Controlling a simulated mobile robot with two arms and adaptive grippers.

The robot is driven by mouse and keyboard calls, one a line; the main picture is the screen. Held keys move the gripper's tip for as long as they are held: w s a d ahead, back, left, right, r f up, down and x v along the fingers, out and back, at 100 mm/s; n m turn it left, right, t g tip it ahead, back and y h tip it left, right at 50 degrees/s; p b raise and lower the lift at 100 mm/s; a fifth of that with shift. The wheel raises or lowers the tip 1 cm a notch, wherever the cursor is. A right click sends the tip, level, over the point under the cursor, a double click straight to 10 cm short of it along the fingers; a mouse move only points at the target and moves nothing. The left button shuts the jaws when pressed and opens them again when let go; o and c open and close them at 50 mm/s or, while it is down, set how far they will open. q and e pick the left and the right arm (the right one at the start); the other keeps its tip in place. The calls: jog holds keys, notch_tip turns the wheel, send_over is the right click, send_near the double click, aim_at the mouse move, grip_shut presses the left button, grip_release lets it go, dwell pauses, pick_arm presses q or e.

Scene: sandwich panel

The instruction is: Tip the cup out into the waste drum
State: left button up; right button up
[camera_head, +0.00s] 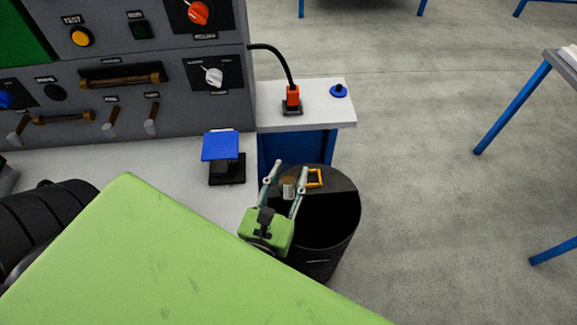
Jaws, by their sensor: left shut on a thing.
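The black waste drum (340,232) stands on the floor at the front of the bench end. Its top is partly covered by a dark grey surface; the rest is a dark opening. My left gripper (284,183) is over the drum's left part, its two pale fingers on either side of a small greyish-beige thing (288,188), which I take for the cup. Its tilt and contents are too small to tell. A yellow-orange square handle (314,177) shows just right of the fingers; I cannot tell what it belongs to. My right gripper is not in view.
A grey panel (150,68) with knobs and handles stands at the back left. A blue-topped stand (220,146) sits on the bench, left of the drum.

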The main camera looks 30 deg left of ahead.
pick_arm(q)
jog(key=w+d+f+n+g+h+p, duration=0.2)
jog(key=d+f+n+g+h+p, duration=0.1)
jog(key=f+n+p, duration=0.4)
jog(key=w+d+f+n+g+h+p, duration=0.3)
jog(key=d+f+n+g+p, duration=0.1)
jog(key=f+n+p, duration=0.3)
notch_tip(320, 180, down, 3)
jog(key=shift+w+d+r+p, duration=0.1)
jog(key=shift+w+d+p, duration=0.1)
jog(key=shift+d+p, duration=0.65)
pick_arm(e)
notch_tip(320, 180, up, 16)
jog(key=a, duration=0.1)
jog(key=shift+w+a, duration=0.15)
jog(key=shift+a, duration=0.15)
pick_arm(q)
jog(key=shift+a, duration=0.15)
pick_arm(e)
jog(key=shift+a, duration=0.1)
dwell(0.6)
pick_arm(q)
jog(key=shift+w, duration=0.1)
dwell(1.3)
